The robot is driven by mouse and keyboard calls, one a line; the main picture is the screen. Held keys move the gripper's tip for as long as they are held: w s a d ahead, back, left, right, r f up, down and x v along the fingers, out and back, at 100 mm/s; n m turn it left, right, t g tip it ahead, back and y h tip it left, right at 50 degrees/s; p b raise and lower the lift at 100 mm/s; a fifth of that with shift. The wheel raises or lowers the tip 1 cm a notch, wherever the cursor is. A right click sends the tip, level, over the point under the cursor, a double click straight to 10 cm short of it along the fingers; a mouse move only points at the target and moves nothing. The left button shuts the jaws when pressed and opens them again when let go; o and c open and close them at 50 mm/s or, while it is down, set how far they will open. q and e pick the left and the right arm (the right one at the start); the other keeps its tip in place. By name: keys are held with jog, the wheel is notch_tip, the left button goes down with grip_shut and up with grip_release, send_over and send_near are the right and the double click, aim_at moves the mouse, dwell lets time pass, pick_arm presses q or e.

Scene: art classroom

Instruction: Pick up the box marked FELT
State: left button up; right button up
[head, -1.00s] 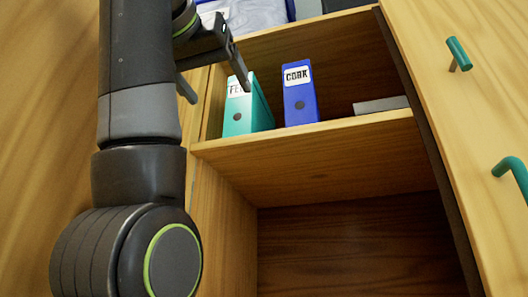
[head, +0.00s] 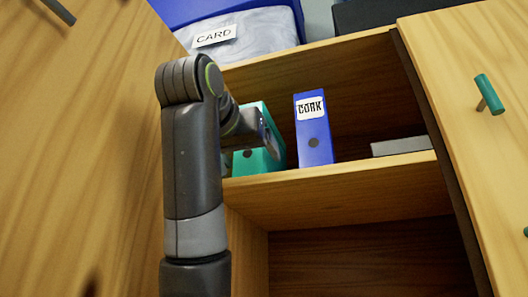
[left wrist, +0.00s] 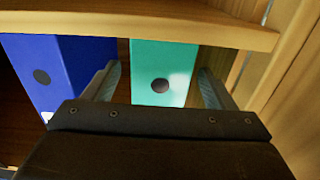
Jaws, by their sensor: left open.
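The teal box (head: 262,162) stands upright on the cabinet shelf at its left end, partly hidden behind my left arm. Its label is covered now; part of "FELT" shows in the earlier head view. My left gripper (head: 268,142) is in front of the box, its fingertips hard to make out in the head view. In the left wrist view, the open gripper (left wrist: 157,85) has one finger on each side of the teal box (left wrist: 160,62). I see no clear contact between fingers and box.
A blue box marked CORK (head: 314,140) stands just right of the teal one. A flat grey item (head: 401,146) lies farther right on the shelf (head: 340,180). A bin marked CARD (head: 255,38) sits on top. Wooden doors flank the opening.

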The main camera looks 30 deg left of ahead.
pick_arm(q)
jog(key=shift+w+a+r, duration=0.1)
jog(key=shift+w, duration=0.25)
jog(key=p+x, duration=0.3)
jog(key=shift+w+a+p, duration=0.1)
jog(key=shift+w+p, duration=0.2)
jog(key=shift+w+a, duration=0.15)
jog(key=shift+w, duration=0.35)
pick_arm(e)
jog(key=r, duration=0.4)
jog(key=shift+s+d, duration=0.25)
jog(key=shift+s, duration=0.05)
pick_arm(q)
jog(key=shift+s, duration=0.15)
jog(key=c, duration=1.3)
pick_arm(e)
jog(key=shift+r, duration=0.1)
